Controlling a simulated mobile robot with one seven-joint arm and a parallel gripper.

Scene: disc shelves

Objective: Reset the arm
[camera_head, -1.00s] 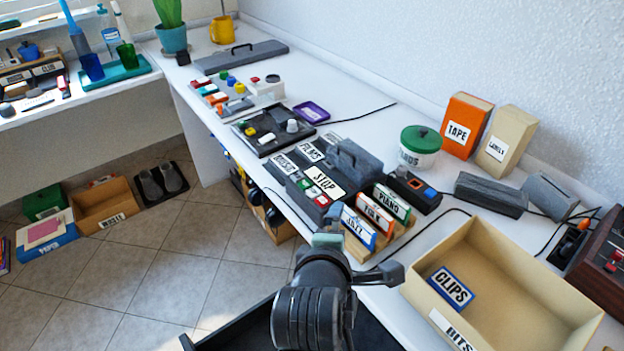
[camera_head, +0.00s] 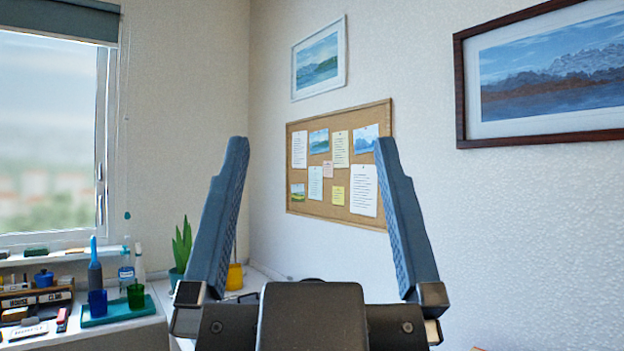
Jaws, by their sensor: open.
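My gripper (camera_head: 312,145) is large in the middle of the head view, close to the camera. Its two blue-grey ridged fingers point up and stand wide apart, with nothing between them. The dark body of the gripper fills the bottom centre. Behind the fingers are the wall and a cork board (camera_head: 296,200) with several papers pinned on it. The gripper hides part of the desk behind it.
At lower left a desk (camera_head: 100,338) holds a teal tray (camera_head: 130,312) with blue and green cups, and a box marked CLIP (camera_head: 52,297). A plant (camera_head: 182,245) and yellow mug (camera_head: 235,276) stand behind the gripper. Framed pictures (camera_head: 540,75) hang right. Space around the fingers looks free.

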